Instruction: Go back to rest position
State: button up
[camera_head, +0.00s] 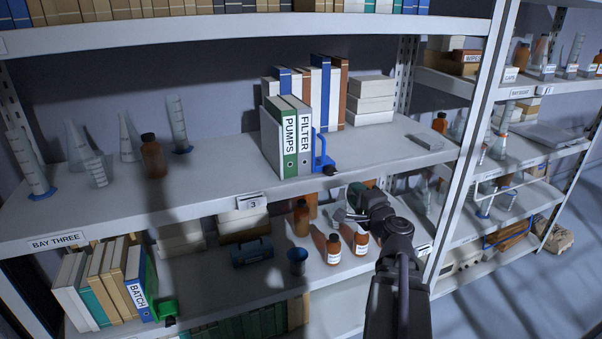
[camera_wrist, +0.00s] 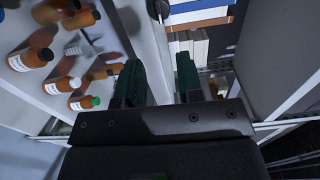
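My gripper (camera_head: 352,212) is in front of the shelving in the head view, right of centre, around the front edge of the middle shelf (camera_head: 405,160). My arm comes up to it from the bottom of the picture. In the wrist view, the two dark green fingers of my gripper (camera_wrist: 159,80) stand apart with nothing held between them. The fingertips touch nothing that I can make out.
Brown bottles (camera_head: 333,249) stand on the lower shelf close to my gripper; bottles (camera_wrist: 62,86) also show at left in the wrist view. Binders (camera_head: 290,135) with a blue bookend (camera_head: 322,152) stand above. A shelf upright (camera_head: 470,150) rises to the right.

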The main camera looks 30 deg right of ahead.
jog(key=s+a+f+n+g+y+p, duration=0.1)
jog(key=s+a+f+n+g+y, duration=0.15)
jog(key=a+f+n+g, duration=0.6)
jog(key=s+a+f+n+g+y+p, duration=0.1)
jog(key=a+f+n+g+y, duration=0.4)
jog(key=a, duration=0.7)
jog(key=s+a+n+g+h+p, duration=0.1)
jog(key=a+n+g+h, duration=0.3)
jog(key=a, duration=0.9)
jog(key=n+p, duration=0.1)
jog(key=n, duration=0.1)
jog(key=shift+s+a+r+n, duration=0.25)
jog(key=shift+s+a+n, duration=0.1)
jog(key=shift+s+a, duration=0.05)
